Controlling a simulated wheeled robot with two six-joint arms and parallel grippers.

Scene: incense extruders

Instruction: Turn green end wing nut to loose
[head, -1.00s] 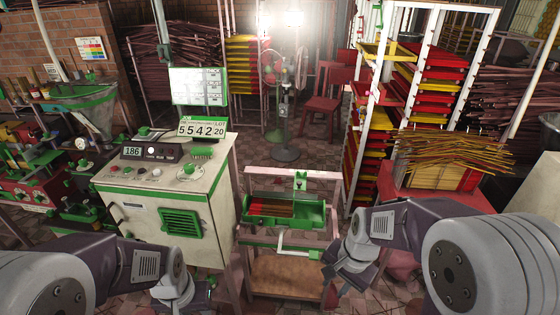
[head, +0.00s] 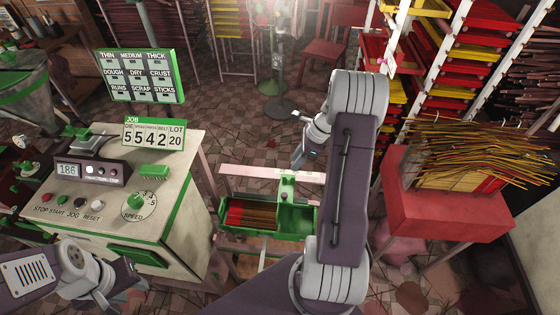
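Several green knob-like parts are in the head view, and I cannot tell which is the end wing nut. A green fitting (head: 287,184) stands at the far side of the green tray (head: 310,215), which holds red and brown sticks. Another green winged part (head: 80,132) sits on top of the cream control cabinet (head: 182,160). My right gripper (head: 299,159) is in the air beyond the tray, apart from the fitting; its fingers are too small to read. My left gripper (head: 128,272) is low in front of the cabinet, its fingers unclear.
Green-trimmed machinery (head: 22,85) is at the left edge. A red table (head: 440,205) with loose sticks and tall tray racks (head: 430,70) stand right. Tiled floor is open behind the tray.

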